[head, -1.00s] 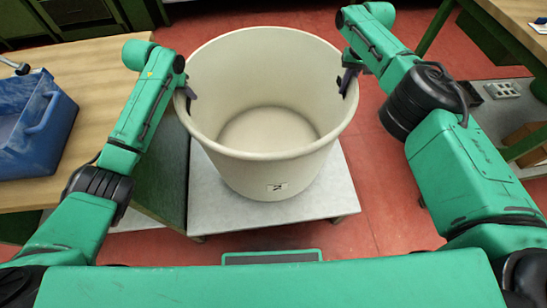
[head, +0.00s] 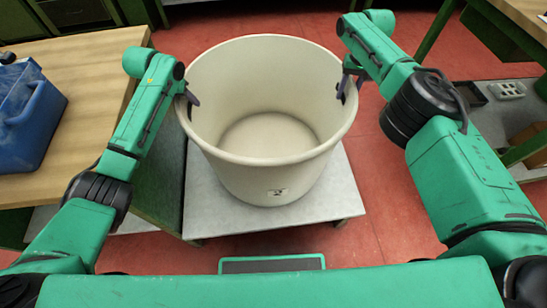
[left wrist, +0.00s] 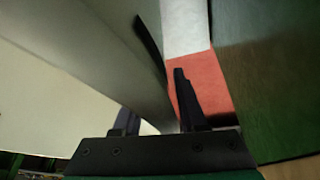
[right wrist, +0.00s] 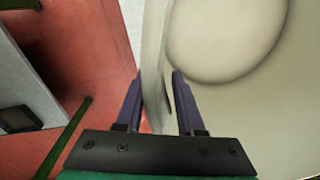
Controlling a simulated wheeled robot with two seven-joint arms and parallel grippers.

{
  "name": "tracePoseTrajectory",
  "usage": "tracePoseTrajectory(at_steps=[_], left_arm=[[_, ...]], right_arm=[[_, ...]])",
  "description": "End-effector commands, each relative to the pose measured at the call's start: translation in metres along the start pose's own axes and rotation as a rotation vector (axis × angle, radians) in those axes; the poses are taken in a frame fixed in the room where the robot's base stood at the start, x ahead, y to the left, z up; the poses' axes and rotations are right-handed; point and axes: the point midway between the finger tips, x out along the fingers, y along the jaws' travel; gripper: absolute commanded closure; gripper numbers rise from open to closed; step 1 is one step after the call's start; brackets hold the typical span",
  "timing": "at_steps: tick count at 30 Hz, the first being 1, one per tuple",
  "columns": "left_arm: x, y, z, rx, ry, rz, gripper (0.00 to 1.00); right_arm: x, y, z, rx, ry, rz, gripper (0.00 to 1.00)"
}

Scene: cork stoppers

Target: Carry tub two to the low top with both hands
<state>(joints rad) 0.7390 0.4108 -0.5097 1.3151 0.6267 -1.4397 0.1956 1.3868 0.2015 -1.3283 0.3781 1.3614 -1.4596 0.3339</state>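Tub two (head: 270,175) is a large cream round tub, upright and empty inside, with a small marked label on its front. It appears to rest on the low pale top (head: 208,215). My left gripper (head: 188,95) is at the tub's left rim, its fingers apart on either side of the wall; the left wrist view (left wrist: 158,100) shows a gap beside the outer finger, and the inner finger is partly hidden. My right gripper (head: 351,84) straddles the right rim; in the right wrist view (right wrist: 155,90) its fingers stand apart around the wall.
A wooden table (head: 90,80) with a blue crate (head: 35,125) stands at the left, close to my left arm. A grey low shelf (head: 490,115) and another table stand at the right.

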Motion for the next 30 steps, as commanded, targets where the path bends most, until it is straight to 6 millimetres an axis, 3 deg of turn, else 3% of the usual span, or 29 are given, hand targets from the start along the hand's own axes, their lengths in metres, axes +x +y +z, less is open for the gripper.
tracePoseTrajectory(at_steps=[4,7,15,18,25,29,30], left_arm=[[-0.005,0.001,-0.001,0.001,0.002,0.002,0.59],[-0.021,0.002,-0.001,0.003,0.005,0.003,0.59],[-0.093,0.0,-0.001,0.001,0.005,0.0,0.59],[-0.111,0.0,0.0,0.001,0.004,0.0,0.59],[-0.121,0.0,0.001,0.0,0.001,0.0,0.59],[-0.121,0.0,0.0,0.0,0.001,0.0,0.59],[-0.121,0.0,0.0,0.0,0.001,0.0,0.59]], right_arm=[[0.0,-0.001,0.0,-0.002,-0.001,-0.002,0.63],[0.0,-0.002,0.0,-0.003,-0.001,-0.003,0.63],[0.0,-0.003,0.0,-0.004,-0.001,-0.004,0.63],[0.001,-0.003,0.0,-0.004,-0.001,-0.004,0.63],[-0.01,-0.004,-0.002,-0.002,0.007,-0.006,0.63],[-0.026,-0.005,0.001,-0.002,-0.003,-0.009,0.63],[-0.042,-0.004,-0.001,-0.002,0.003,-0.007,0.63]])
